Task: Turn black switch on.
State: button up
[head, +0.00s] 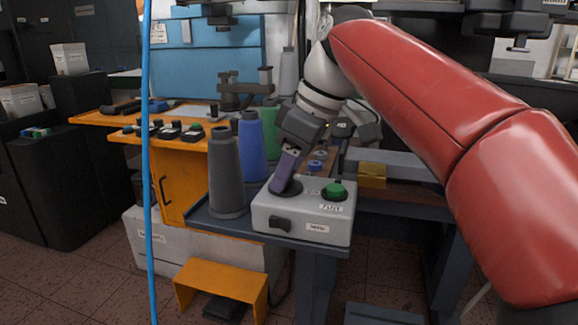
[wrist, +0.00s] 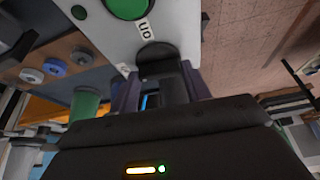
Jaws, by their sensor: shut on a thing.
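A pale grey control box (head: 302,212) sits on the corner of a dark bench. The black switch (head: 296,188) is on its top face, left of a green button (head: 335,190). My gripper (head: 282,186) reaches down onto the black switch, its purple fingers shut on it and hiding most of it. In the wrist view the black switch (wrist: 158,52) shows its round base, with its handle running between the two fingers (wrist: 160,88). An "ON" label (wrist: 145,28) lies beside the base; a second label is partly hidden by a finger.
Grey (head: 228,172), blue (head: 251,147) and green (head: 269,128) cones stand left of and behind the box. A black rocker (head: 280,224) is on the box's front. A blue cable (head: 147,160) hangs at left. An orange stool (head: 222,284) stands below.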

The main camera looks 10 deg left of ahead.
jog(key=shift+o, duration=0.2)
jog(key=m+t, duration=0.1)
jog(key=m, duration=0.1)
jog(key=m+t, duration=0.1)
jog(key=m, duration=0.1)
jog(key=shift+s+m+h, duration=0.15)
jog(key=shift+m+h, duration=0.15)
jog(key=shift+m, duration=0.1)
jog(key=m+t+h, duration=0.1)
jog(key=m, duration=0.2)
jog(key=shift+a+m, duration=0.1)
jog(key=shift+m, duration=0.2)
jog(key=shift+c, duration=0.2)
jog(key=m, duration=0.2)
jog(key=m+h, duration=0.1)
jog(key=m, duration=0.1)
jog(key=shift+s+a+m+t, duration=0.1)
jog(key=shift+a+m+t, duration=0.05)
jog(key=shift+m+t, duration=0.2)
jog(key=shift+a+m+h, duration=0.1)
jog(key=shift+m+h, duration=1)
jog(key=shift+m, duration=0.95)
jog(key=o, duration=1)
